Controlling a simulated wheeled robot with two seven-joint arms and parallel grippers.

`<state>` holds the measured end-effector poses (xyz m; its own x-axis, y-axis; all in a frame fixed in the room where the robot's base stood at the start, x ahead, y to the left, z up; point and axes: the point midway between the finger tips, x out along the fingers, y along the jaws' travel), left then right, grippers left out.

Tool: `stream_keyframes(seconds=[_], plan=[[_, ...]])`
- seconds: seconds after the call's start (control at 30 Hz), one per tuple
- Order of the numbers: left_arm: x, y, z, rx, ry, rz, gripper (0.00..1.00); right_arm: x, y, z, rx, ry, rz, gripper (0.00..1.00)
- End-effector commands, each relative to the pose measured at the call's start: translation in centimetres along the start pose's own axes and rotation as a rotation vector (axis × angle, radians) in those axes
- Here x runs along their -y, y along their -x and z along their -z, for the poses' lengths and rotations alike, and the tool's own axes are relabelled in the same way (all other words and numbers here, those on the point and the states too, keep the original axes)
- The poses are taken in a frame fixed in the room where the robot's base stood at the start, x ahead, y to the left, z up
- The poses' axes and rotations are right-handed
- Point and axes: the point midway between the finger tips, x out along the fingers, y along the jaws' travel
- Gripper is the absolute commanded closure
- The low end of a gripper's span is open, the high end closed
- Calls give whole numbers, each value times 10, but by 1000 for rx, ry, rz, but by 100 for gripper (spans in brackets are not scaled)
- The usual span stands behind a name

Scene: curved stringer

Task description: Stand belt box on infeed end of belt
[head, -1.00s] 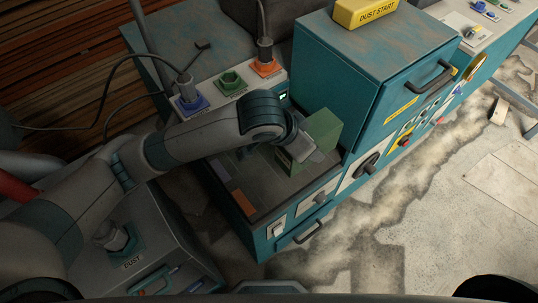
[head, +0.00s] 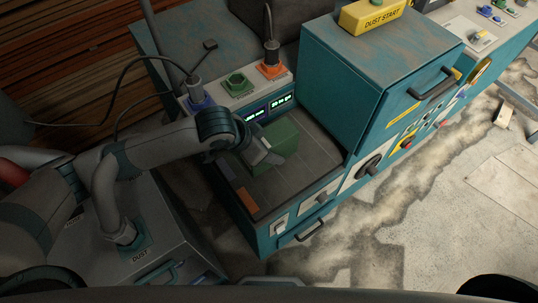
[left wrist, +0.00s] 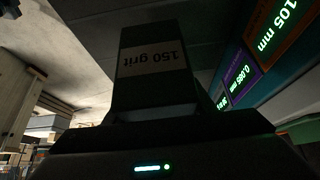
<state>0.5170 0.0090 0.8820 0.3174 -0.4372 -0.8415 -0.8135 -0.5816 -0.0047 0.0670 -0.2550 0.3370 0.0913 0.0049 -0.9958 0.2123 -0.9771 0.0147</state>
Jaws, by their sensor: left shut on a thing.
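The green belt box (head: 277,136) is in the head view, above or on the dark grey belt bed (head: 305,172) of the teal machine. I cannot tell whether its underside touches the bed. My left gripper (head: 266,152) is shut on it, and the gripper hides part of its near side. In the left wrist view the box (left wrist: 152,58) is dark, with a pale label reading "150 grit" upside down. An orange patch (head: 247,199) and a dull bluish patch lie at the bed's left end. My right gripper is not in view.
Green-lit displays (head: 270,109) and blue, green and orange sockets stand behind the bed. A tall teal cabinet (head: 350,65) with a yellow "DUST START" box (head: 371,16) bounds the bed on the right. Cables hang at the left. The bed's front part is clear.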

Motion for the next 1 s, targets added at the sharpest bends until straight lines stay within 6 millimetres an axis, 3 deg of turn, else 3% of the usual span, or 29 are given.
stream_keyframes(seconds=[0.17, 0.5, 0.9, 0.93, 1.0], plan=[[0, -3, -2, 0, 1, -1, 83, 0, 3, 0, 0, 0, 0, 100], [0, -32, -20, -1, 0, 0, 83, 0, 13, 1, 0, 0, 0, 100], [-1, -35, -22, -2, 0, 0, 83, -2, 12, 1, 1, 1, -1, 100], [-1, -36, -23, 0, 0, 0, 48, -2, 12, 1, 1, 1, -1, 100], [-1, -36, -23, 0, 0, 0, 31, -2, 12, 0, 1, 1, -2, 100]])
